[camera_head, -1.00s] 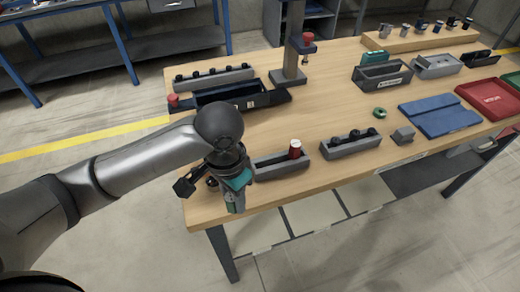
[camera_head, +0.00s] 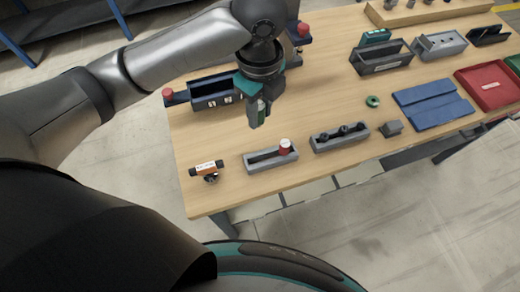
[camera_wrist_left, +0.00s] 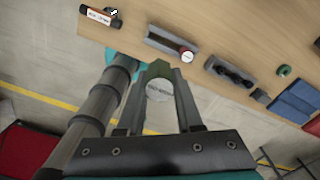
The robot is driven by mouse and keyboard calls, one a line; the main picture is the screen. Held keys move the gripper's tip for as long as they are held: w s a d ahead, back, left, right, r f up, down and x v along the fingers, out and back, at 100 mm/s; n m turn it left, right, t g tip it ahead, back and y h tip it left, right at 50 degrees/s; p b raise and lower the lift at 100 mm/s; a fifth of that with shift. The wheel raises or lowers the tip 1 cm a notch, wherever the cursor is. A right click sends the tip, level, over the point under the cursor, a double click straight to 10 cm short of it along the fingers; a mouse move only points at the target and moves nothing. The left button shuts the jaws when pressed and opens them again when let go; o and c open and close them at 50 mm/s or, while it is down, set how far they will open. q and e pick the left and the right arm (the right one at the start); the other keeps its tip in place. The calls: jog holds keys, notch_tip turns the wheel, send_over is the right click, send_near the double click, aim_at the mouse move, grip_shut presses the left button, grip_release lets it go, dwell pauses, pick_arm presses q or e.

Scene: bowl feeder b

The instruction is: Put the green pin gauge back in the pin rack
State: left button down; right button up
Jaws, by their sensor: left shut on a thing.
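My left gripper (camera_head: 258,118) is shut on the green pin gauge (camera_head: 262,106), in the air over the table in the head view. In the left wrist view the gauge (camera_wrist_left: 158,78) sits between the fingers, its pale round labelled end facing the camera. A grey rack (camera_head: 259,165), which looks like the pin rack, lies near the table's front edge, below the gripper in the picture. A red pin gauge with a pale top (camera_head: 285,147) stands at its right end; the rest of its trough looks empty. The rack also shows in the left wrist view (camera_wrist_left: 165,41). My right gripper is not in view.
A dark blue bin (camera_head: 212,94) is behind. Blue (camera_head: 435,115) and red trays (camera_head: 490,90) lie right.

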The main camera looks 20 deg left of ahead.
pick_arm(q)
jog(key=b, duration=0.1)
send_near(259, 156)
jog(key=s+f, duration=0.1)
jog(key=shift+s+d+f+b, duration=0.15)
jog(key=shift+f+b, duration=0.35)
jog(key=shift+f, duration=1.85)
jog(key=shift+d+f, duration=0.1)
jog(key=shift+f, duration=0.45)
jog(key=c, duration=0.6)
grip_release()
notch_tip(259, 156, up, 13)
jog(key=shift+r+p, duration=0.1)
jog(key=shift+p, duration=0.65)
